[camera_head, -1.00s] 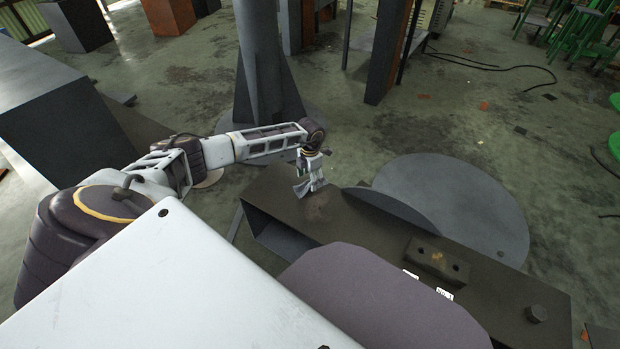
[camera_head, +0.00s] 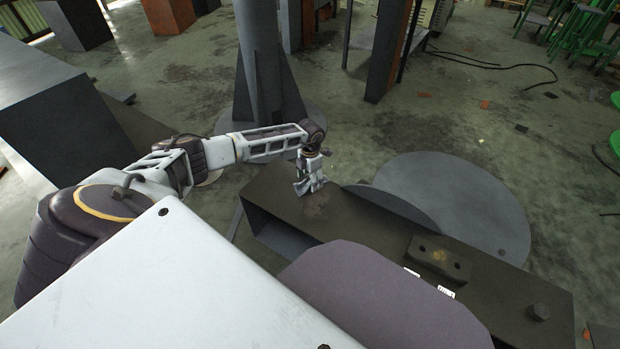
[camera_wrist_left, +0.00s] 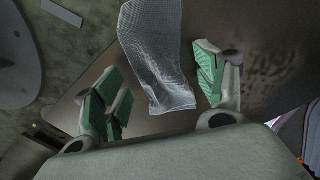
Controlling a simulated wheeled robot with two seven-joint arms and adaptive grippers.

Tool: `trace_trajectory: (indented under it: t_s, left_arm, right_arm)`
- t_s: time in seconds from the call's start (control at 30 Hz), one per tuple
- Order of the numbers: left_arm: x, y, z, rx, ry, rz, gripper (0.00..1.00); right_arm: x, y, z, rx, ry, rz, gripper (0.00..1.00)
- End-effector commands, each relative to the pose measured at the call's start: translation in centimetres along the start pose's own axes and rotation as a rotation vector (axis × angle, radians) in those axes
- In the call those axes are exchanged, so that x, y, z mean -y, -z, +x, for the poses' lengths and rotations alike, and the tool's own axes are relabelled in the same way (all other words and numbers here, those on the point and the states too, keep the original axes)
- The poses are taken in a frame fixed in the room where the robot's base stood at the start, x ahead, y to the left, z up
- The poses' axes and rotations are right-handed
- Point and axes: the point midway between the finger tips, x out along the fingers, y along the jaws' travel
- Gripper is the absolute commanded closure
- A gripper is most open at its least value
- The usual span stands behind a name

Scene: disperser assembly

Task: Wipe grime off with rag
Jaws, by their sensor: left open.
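My left gripper (camera_head: 308,188) is over the far left end of a dark metal beam (camera_head: 375,228). In the left wrist view its two green-padded fingers (camera_wrist_left: 160,92) are apart. A pale grey, creased rag (camera_wrist_left: 157,50) shows between them, with bare gaps on both sides, and its near edge lies between the fingertips. I cannot tell whether it touches either pad. A brownish grime patch (camera_head: 318,207) is on the beam top just below the gripper. It also shows as a dark mottled area in the left wrist view (camera_wrist_left: 275,75). My right gripper is not in view.
A small block with holes (camera_head: 438,258) and a bolt head (camera_head: 538,312) sit on the beam's right part. Round grey plates (camera_head: 460,205) lie behind it. A tall column (camera_head: 262,70) stands behind my left arm. A dark box (camera_head: 60,110) is at left.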

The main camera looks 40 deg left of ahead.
Motion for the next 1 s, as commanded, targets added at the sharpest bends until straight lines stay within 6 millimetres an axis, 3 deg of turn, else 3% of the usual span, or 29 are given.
trace_trajectory:
  t_s: [0.4,1.0]
  left_arm:
    - [0.0,0.0,1.4,0.0,0.0,0.0,0.29]
    - [-0.1,0.2,1.5,-0.004,-0.002,0.0,0.71]
  right_arm:
    - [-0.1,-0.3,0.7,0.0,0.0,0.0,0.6]
    - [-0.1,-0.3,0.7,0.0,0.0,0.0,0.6]
